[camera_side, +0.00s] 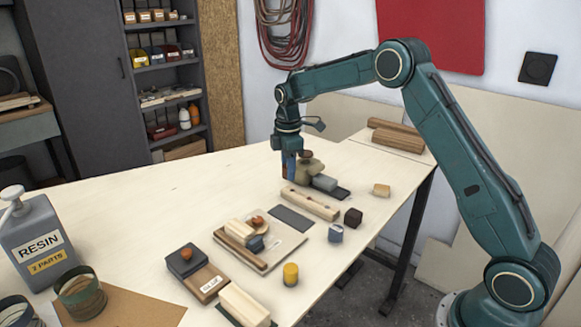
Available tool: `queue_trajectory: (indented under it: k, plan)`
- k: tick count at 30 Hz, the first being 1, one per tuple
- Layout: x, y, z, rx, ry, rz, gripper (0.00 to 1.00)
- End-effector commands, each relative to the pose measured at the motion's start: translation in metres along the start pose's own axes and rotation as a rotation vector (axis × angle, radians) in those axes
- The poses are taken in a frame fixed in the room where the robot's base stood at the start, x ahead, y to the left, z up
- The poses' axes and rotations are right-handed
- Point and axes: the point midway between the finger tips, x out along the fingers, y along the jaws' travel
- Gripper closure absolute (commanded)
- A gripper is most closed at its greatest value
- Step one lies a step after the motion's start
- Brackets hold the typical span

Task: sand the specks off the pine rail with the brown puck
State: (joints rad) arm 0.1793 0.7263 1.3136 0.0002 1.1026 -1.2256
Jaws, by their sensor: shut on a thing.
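The pine rail (309,204) is a pale wooden bar lying on the plywood top, with a few small dark specks on its upper face. My gripper (290,178) points down just behind the rail's left end. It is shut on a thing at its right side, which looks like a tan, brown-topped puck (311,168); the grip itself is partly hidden. This thing appears to be above or just behind a grey block (325,183), and I cannot tell whether they touch. A dark brown cube (353,218) stands right of the rail.
A dark mat (292,219) lies in front of the rail. Nearby stand a blue-grey cylinder (335,234), a yellow cylinder (290,275) and a small pale block (381,190). A tray (284,253) holds several pieces. A resin jug (42,242) stands far left; the tabletop's back left is clear.

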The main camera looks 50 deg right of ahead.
Motion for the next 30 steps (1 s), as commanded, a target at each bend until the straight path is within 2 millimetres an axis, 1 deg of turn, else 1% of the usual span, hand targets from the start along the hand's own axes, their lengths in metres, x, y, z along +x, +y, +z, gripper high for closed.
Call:
queue_trajectory:
  k: [8, 11, 12, 30]
  plan:
    - [0.026, 0.0, 0.0, 0.0, -0.001, -0.002, 0.9]
    - [0.04, -0.001, 0.0, 0.0, -0.001, -0.002, 0.9]
    - [0.038, -0.004, 0.003, 0.0, 0.0, 0.001, 0.93]
    - [0.041, -0.052, 0.03, 0.001, 0.0, -0.001, 0.94]
